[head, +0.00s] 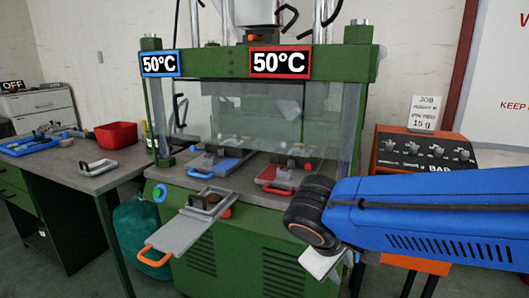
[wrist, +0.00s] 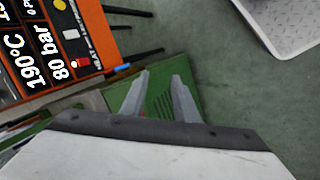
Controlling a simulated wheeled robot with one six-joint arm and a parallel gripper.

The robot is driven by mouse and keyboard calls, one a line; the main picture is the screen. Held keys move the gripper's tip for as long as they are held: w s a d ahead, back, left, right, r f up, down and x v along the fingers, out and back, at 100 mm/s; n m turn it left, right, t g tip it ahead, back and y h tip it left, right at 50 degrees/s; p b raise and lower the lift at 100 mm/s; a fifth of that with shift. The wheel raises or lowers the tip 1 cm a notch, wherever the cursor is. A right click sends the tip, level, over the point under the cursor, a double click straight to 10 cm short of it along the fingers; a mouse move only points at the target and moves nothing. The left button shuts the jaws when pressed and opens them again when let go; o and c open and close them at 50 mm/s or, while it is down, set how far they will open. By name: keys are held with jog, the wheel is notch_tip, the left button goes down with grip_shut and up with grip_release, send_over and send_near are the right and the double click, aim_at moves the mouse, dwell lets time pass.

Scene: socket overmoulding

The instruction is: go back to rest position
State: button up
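My gripper (wrist: 160,77) shows in the wrist view as two grey fingers with a clear gap between them. It is open and nothing is between the fingers. It points down past the green machine side and the floor. In the head view my blue arm reaches in from the right, in front of the green press (head: 230,240); the fingers are hidden there.
A grey tray with an orange handle (head: 158,256) sticks out from the press front. A blue tray (head: 222,165) and a red tray (head: 278,175) lie inside. An orange control panel (head: 388,160) stands right. A bench (head: 75,178) with a red bin (head: 116,134) stands left.

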jog(key=s+d+f+m+y, duration=0.2)
jog(key=s+d+m+y, duration=0.2)
jog(key=s+d+m, duration=0.3)
jog(key=s+d, duration=0.1)
jog(key=d, duration=0.3)
jog(key=shift+s+d+f+t, duration=0.3)
jog(key=shift+s+d, duration=0.1)
jog(key=shift+a, duration=0.1)
